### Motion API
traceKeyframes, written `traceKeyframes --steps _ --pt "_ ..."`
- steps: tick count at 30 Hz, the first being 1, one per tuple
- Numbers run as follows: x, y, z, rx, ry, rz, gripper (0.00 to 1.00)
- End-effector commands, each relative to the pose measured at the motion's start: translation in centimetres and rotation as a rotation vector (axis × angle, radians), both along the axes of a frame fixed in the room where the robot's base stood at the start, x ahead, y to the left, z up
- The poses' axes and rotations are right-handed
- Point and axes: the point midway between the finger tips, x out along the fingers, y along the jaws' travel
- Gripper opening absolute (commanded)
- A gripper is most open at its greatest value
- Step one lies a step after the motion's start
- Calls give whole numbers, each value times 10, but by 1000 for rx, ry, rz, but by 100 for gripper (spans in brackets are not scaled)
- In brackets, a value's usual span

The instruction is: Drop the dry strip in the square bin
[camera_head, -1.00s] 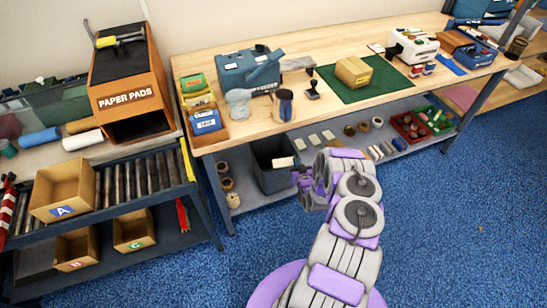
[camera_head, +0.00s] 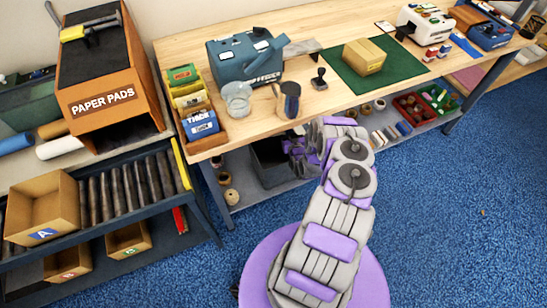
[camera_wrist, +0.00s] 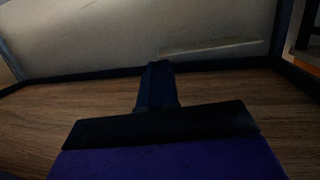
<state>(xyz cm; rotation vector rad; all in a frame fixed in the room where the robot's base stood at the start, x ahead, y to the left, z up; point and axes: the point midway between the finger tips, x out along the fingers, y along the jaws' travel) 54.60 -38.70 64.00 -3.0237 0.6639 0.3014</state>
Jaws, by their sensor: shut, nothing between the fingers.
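The dark square bin (camera_head: 270,166) stands on the lower shelf under the wooden workbench, partly hidden by the bench edge and my arm. My gripper (camera_head: 300,150) is at the bin's right side, below the bench top; its tips are hard to make out in the head view. In the dim wrist view my gripper (camera_wrist: 158,78) is shut, with its fingers together and nothing between them. I cannot make out the dry strip in the head view. A faint pale narrow shape (camera_wrist: 215,48) lies ahead in the wrist view; I cannot tell what it is.
The workbench (camera_head: 330,98) overhangs the bin. A glass jug (camera_head: 237,98) and a metal cup (camera_head: 288,100) stand near its front edge. Several rolls (camera_head: 226,180) sit left of the bin. A red tray (camera_head: 411,110) is further right. The blue floor is clear.

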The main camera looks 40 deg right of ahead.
Motion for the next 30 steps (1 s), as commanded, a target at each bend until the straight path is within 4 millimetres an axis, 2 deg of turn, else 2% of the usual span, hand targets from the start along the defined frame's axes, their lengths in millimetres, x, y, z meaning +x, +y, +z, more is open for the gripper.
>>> traceKeyframes --steps 3,6,18,27,30 --pt "-1 -3 -21 6 -1 -3 0" --pt "-2 -2 -30 6 -1 -3 0" --pt "-1 4 -33 -5 0 0 0" --pt "-1 -1 -35 3 -2 -2 29" --pt "-1 0 -35 2 -1 -2 30"
